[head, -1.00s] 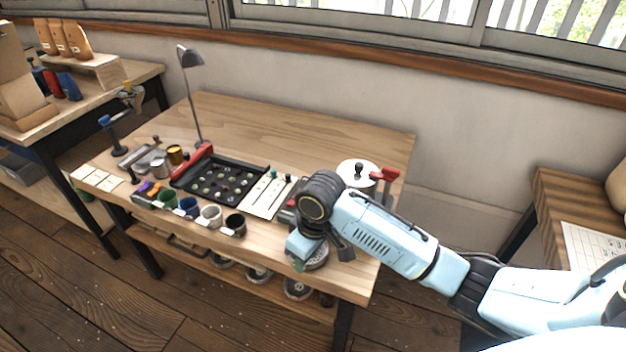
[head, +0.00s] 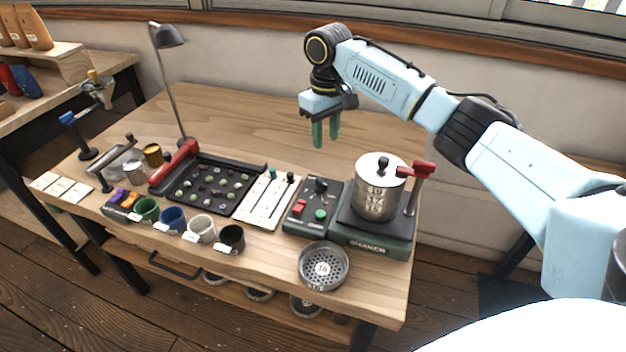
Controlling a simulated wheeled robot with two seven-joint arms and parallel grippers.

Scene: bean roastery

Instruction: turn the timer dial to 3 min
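The control box (head: 311,207) sits on the table, left of the shaker. It carries a black dial (head: 320,187) near its back edge, a red switch (head: 299,207) and a green button (head: 320,214). The dial's marks and pointer are too small to read. My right gripper (head: 325,140) points down in the air, above and behind the box, apart from the dial. Its two green fingers show a narrow gap with nothing between them. My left gripper is not in view.
A shaker (head: 372,238) bears a lidded steel sieve stack (head: 377,188) with a red-handled clamp (head: 416,171). A round sieve (head: 323,267) lies in front. A sample tray (head: 236,207), cups and a lamp (head: 168,38) stand left. The table's back is clear.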

